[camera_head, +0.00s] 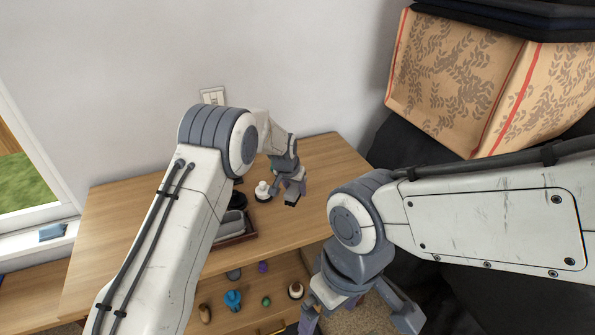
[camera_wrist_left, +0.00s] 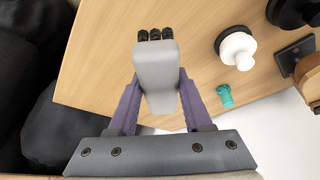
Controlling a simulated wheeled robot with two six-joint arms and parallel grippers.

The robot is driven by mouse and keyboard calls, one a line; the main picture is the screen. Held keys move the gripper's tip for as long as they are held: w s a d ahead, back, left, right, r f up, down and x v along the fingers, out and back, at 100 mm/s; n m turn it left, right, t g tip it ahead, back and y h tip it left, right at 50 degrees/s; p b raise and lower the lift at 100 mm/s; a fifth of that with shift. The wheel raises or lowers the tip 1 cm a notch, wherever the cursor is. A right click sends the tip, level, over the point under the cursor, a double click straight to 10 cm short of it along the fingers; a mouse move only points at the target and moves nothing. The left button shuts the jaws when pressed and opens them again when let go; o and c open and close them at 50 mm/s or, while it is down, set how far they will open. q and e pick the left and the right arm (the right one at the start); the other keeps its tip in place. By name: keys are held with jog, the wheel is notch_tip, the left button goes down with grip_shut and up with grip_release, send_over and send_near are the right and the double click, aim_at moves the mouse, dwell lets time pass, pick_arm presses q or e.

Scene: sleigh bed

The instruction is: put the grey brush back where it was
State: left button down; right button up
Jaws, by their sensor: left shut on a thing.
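The grey brush (camera_wrist_left: 155,75) has a smooth grey body and a row of black tips at one end. My left gripper (camera_wrist_left: 155,100) is shut on it, with a purple finger on each side. In the head view my left gripper (camera_head: 291,190) is over the right part of the wooden desk (camera_head: 335,165), and the brush is small and mostly hidden there. Whether the brush touches the desk is unclear.
A white-topped black-based object (camera_head: 262,191) stands left of my left gripper. A teal object (camera_wrist_left: 228,95) shows nearby in the wrist view. A dark tray (camera_head: 250,228) holds grey items. Below, an open drawer (camera_head: 250,318) holds several small objects, including a blue one (camera_head: 233,299).

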aim_at(299, 209)
pick_arm(q)
jog(key=shift+w+d, duration=0.25)
jog(key=shift+w, duration=0.1)
jog(key=shift+w+d+f+b, duration=0.1)
jog(key=shift+d+f+b, duration=0.05)
jog(key=shift+f+b, duration=2)
jog(key=shift+f, duration=1.3)
jog(key=shift+f+b, duration=0.45)
jog(key=shift+f, duration=0.15)
jog(key=shift+c, duration=1.3)
grip_release()
